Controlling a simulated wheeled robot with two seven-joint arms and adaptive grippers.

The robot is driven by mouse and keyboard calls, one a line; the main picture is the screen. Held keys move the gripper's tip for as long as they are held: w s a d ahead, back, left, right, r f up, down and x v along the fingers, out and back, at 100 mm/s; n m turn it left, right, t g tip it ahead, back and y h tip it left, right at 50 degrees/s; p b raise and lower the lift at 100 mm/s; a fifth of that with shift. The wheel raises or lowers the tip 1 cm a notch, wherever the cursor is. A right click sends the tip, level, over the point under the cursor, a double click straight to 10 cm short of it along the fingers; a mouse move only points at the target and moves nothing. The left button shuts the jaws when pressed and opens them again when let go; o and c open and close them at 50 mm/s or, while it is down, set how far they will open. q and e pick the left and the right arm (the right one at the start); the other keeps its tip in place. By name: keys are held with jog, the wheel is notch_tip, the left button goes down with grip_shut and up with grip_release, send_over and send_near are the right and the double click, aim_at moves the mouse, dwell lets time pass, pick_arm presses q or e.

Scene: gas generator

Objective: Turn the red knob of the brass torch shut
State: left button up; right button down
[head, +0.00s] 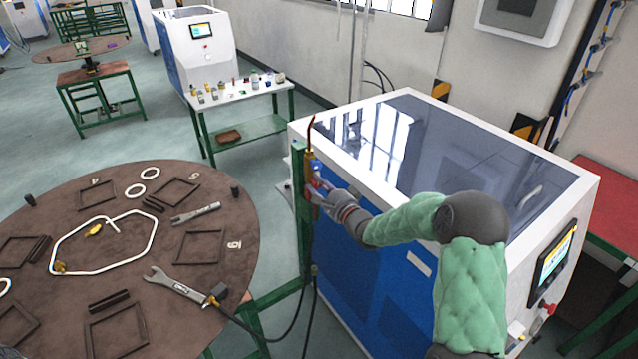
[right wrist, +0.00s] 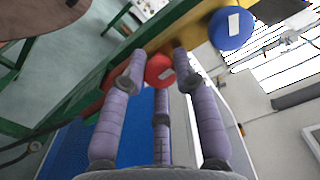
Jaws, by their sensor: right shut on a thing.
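The brass torch (head: 310,158) stands upright against a green post (head: 301,215), its thin copper tip curving up. Its body (right wrist: 180,35) runs slantwise across the top of the right wrist view. The red knob (right wrist: 159,67) sits between the fingertips of my right gripper (right wrist: 160,88), which is shut on it. In the head view my right gripper (head: 318,194) reaches the torch from the right and partly hides the knob. A blue knob (right wrist: 230,28) is on the torch, apart from the fingers. My left gripper is not in view.
A white and blue machine (head: 375,275) with a glass top stands right behind the torch. A round brown table (head: 130,250) with wrenches and frames is at the left. Black hoses (head: 304,315) hang below the torch. A small table (head: 240,96) with bottles stands behind.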

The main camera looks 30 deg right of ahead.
jog(key=shift+f+m, duration=0.15)
jog(key=shift+m, duration=0.45)
jog(key=c, duration=1)
grip_release()
jog(key=shift+o, duration=0.2)
jog(key=s, duration=1.2)
jog(key=shift+d, duration=0.45)
